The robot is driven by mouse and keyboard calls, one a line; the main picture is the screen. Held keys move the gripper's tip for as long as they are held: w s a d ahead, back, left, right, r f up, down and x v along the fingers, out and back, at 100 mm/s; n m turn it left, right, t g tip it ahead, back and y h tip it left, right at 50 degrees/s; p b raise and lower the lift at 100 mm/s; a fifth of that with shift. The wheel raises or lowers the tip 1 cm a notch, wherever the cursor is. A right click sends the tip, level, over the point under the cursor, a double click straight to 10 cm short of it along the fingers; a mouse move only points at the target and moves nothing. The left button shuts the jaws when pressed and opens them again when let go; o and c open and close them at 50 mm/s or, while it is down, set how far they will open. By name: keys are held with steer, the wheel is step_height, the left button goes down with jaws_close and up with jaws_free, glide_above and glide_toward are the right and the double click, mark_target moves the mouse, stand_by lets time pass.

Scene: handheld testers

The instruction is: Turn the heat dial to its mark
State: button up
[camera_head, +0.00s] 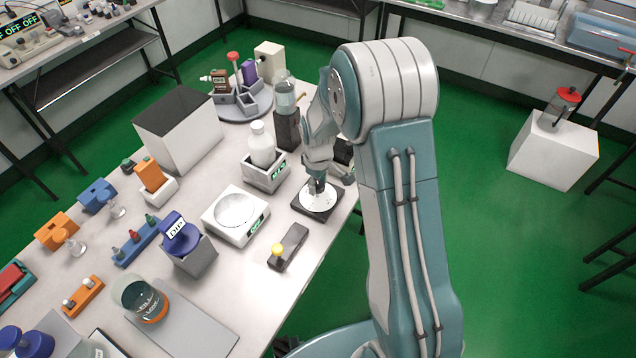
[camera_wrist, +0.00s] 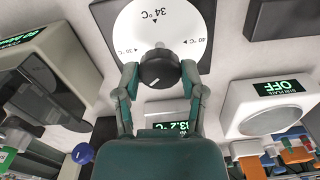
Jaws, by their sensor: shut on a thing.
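The heat dial is a round black knob (camera_wrist: 158,69) at the middle of a white scale disc (camera_wrist: 137,28). The disc carries marks at 30 °C, 34 °C and 40 °C, with 34 °C at the top in the wrist view. My gripper (camera_wrist: 160,74) is shut on the knob, one finger on each side.
A white device with a round plate (camera_head: 222,222) stands left of the dial. A white bottle (camera_head: 262,145) in a holder and a dark block with a clear vessel (camera_head: 284,97) stand behind. A small block with a yellow knob (camera_head: 277,250) is in front. The table edge is close on the right.

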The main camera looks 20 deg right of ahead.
mark_target(317, 184)
steer(key=n, duration=0.5)
steer(key=shift+w+n, duration=0.1)
steer(key=shift+n, duration=2.5)
steer(key=o, duration=1.1)
steer(key=shift+o, duration=0.2)
steer(key=shift+a, duration=0.1)
step_height(317, 184, up, 12)
